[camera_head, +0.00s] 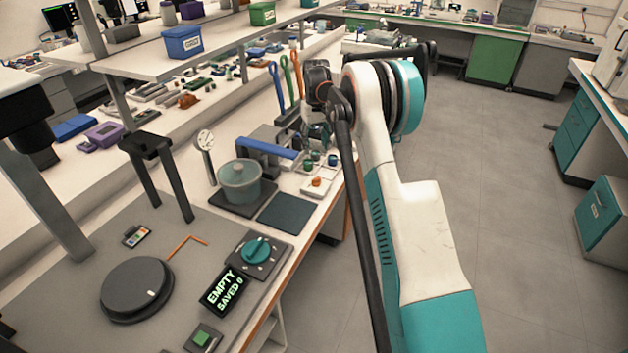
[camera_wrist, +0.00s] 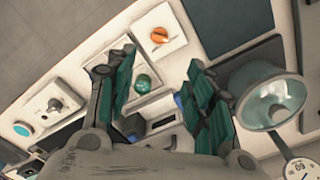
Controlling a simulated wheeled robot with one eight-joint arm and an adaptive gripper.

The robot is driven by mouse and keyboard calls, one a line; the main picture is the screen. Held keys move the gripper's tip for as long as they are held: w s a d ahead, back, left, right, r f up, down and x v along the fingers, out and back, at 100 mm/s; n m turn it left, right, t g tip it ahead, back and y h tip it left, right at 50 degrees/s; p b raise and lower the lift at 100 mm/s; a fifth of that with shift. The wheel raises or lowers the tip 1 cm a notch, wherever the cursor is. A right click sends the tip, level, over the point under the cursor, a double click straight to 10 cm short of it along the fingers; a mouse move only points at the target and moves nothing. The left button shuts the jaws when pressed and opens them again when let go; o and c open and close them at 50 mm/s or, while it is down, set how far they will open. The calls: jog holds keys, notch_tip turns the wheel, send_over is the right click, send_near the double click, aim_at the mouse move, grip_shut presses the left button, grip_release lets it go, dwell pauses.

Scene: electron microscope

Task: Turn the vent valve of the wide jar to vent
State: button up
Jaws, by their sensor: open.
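The wide jar (camera_head: 240,183) is a teal glass vessel with a lid, standing on a dark base; it also shows at the right of the wrist view (camera_wrist: 272,97). An orange knob (camera_head: 317,182) sits on a white plate near the bench's front edge; in the wrist view the orange knob (camera_wrist: 160,35) lies just beyond my fingertips. A green knob (camera_wrist: 143,82) shows between the fingers. I cannot tell for certain which knob is the vent valve. My gripper (camera_wrist: 160,60) is open and empty above these plates. In the head view my gripper (camera_head: 318,130) is partly hidden by my arm.
A dial gauge (camera_head: 205,140) stands beside the jar. A dark flat pad (camera_head: 284,213) lies in front of it. A blue-handled device (camera_head: 268,148) and upright coloured handles (camera_head: 284,80) stand near my gripper. A grey knob (camera_wrist: 57,103) and teal button (camera_wrist: 22,128) are at left.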

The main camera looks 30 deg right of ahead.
aim_at(316, 179)
notch_tip(316, 179, down, 15)
jog(key=b, duration=0.4)
jog(key=shift+d+r, duration=0.1)
jog(key=shift+r, duration=0.05)
jog(key=shift+c, duration=0.5)
jog(key=c, duration=1)
